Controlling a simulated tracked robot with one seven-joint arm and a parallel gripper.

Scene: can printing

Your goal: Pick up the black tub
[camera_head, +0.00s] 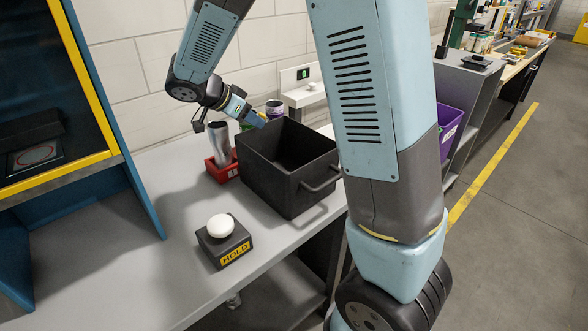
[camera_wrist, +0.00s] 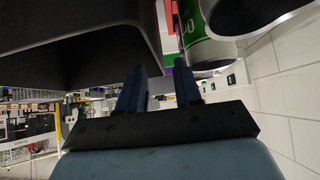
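The black tub (camera_head: 318,178) is an open, empty-looking box standing upright on the grey worktop, with a bar handle on its near right side. My gripper (camera_head: 259,122) is at the tub's far left side, close to its rim; the fingertips are partly hidden in the head view. In the wrist view, the two blue fingers of my gripper (camera_wrist: 159,82) are spread with a visible gap between them. The tub (camera_wrist: 146,32) fills the upper left there, its wall near the gap. I see no grip on it; contact cannot be told.
A silver can (camera_head: 236,154) stands in a red holder (camera_head: 223,172) left of the tub. A purple can (camera_head: 274,107) is behind it. A green-and-white can (camera_wrist: 207,48) is close beside my right finger. A HOLD button box (camera_head: 224,243) sits in front.

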